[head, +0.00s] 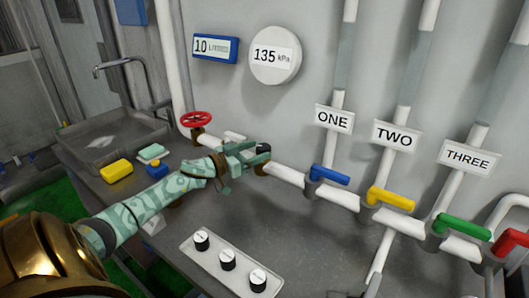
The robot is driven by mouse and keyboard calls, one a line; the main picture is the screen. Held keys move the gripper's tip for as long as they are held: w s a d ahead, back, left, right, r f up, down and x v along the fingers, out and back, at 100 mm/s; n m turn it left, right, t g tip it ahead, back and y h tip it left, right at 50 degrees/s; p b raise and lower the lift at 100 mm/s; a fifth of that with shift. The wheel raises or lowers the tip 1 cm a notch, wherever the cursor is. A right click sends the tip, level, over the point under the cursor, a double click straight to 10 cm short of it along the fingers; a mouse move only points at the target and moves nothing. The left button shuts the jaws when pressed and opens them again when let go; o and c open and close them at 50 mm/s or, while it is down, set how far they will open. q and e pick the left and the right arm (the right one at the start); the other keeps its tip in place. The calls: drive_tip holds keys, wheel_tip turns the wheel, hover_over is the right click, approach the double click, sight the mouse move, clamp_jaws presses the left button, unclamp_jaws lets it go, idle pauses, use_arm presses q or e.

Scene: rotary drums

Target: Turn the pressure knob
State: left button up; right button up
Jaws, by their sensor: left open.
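My left gripper (260,157) is open. It reaches in from the lower left to the horizontal white pipe below the gauges. A small dark part (264,148) shows at its fingertips; it may be the pressure knob, but the fingers partly cover it, and I cannot tell whether they touch it. A round white gauge (275,55) on the wall above reads 135 kPa. A blue gauge (215,48) beside it reads 10. My right gripper is not in view.
A red handwheel (196,119) sits on the pipe to the left. Blue (328,174), yellow (391,198), green (462,227) and red (512,243) lever handles line the pipe to the right. A panel with black knobs (228,260) is in front. A sink (108,140) is at left.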

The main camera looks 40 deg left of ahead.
sight(257, 150)
use_arm(q)
drive_tip(key=shift+x, duration=1.65)
drive_tip(key=shift+c, duration=0.2)
